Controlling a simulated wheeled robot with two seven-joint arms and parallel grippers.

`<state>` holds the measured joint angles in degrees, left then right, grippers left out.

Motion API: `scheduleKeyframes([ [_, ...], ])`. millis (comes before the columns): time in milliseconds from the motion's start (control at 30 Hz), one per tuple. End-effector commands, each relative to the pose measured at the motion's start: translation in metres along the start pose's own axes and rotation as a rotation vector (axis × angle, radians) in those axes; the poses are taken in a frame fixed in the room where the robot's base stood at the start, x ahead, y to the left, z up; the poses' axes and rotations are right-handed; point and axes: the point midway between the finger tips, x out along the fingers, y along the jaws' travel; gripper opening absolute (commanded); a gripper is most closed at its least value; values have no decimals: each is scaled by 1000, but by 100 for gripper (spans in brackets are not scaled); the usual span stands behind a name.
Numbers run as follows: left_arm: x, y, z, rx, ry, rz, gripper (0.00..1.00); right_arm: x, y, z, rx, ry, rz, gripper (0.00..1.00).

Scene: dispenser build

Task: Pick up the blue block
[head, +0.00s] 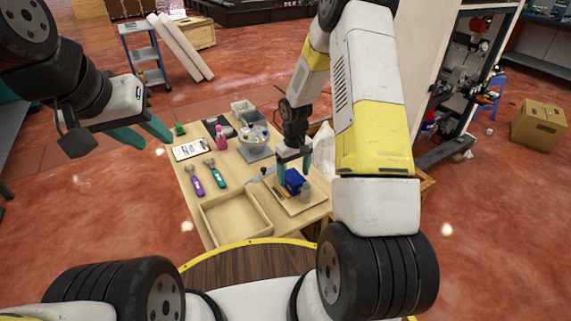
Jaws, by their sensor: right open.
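The blue block (294,181) stands on a shallow wooden tray (289,206) at the right part of the table. My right gripper (293,169) is open and points down right at the block, with its teal fingers on either side of the block's upper part. I cannot tell whether the fingers touch it. My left gripper (146,136) is open and empty, held to the left of the table and away from the block.
A small grey-brown piece (305,190) is beside the block. An empty wooden tray (235,218) lies at the front. A purple tool (195,181), teal tool (214,174), clipboard (190,149), pink bottle (220,139) and grey bins (250,116) occupy the rest.

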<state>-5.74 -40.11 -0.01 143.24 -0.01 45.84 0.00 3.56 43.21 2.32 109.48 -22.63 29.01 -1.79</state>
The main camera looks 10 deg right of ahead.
Motion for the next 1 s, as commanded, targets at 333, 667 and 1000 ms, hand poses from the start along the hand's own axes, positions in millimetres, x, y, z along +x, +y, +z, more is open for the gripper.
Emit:
scheduleKeyframes([
  [333, 0, 0, 0, 0, 0, 0, 36, 19, 0, -1, 0, 3, 1, 76],
  [667, 0, 0, 0, 0, 0, 0, 36, 19, 0, -1, 0, 2, 1, 25],
  [1000, 0, 0, 0, 0, 0, 0, 36, 18, 0, -1, 0, 4, 2, 0],
])
